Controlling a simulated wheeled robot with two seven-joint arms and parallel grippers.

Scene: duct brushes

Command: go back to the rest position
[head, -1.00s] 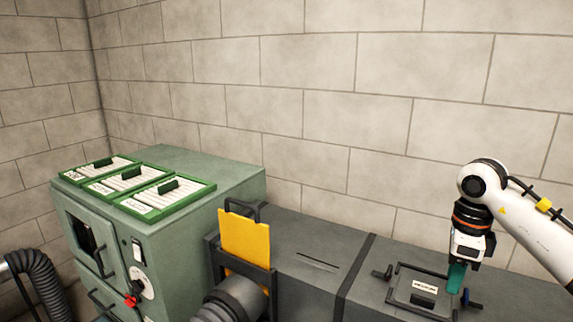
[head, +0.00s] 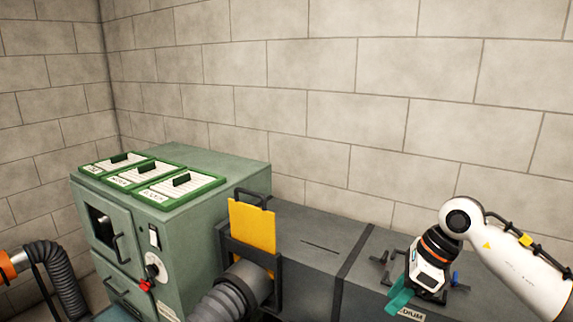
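My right gripper (head: 400,298) is at the lower right of the head view, tilted down and to the left over the dark grey duct (head: 345,232). Teal shows at its tip; I cannot tell whether its fingers are apart or closed. It partly hides a black-framed hatch with a label (head: 411,314) on the duct top. My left gripper is not in view; an orange and black part at the lower left edge may belong to my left arm.
A green cabinet (head: 225,172) stands at the left with several green-framed filters (head: 180,190) on top. A yellow plate (head: 252,227) with a black handle stands in a duct slot. A grey flexible hose (head: 235,292) joins there. A block wall (head: 330,100) closes the back.

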